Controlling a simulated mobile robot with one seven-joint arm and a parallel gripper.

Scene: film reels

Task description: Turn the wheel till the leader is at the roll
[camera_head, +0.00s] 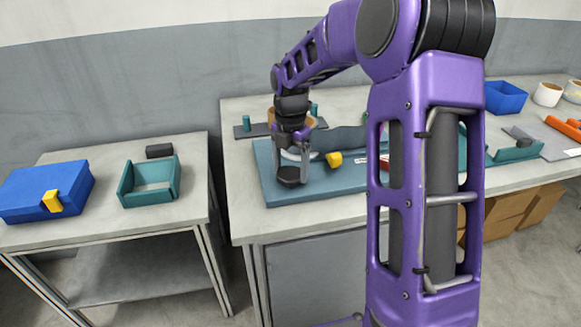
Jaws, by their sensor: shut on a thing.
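My gripper (289,168) points down over the left end of a blue-grey board (268,190) on the long bench. Its fingers are shut on a dark round piece low at the board's front left, apparently the wheel (288,181). A pale curved part shows just behind the fingers; I cannot tell what it is. The leader and the roll cannot be made out. My arm hides the right part of the board.
A side table at left holds a blue box (40,198) with a yellow catch, an open teal tray (131,195) and a black block (159,151). Behind the board stand teal pegs (246,123). At right are a blue bin (506,97) and pale pots (547,95).

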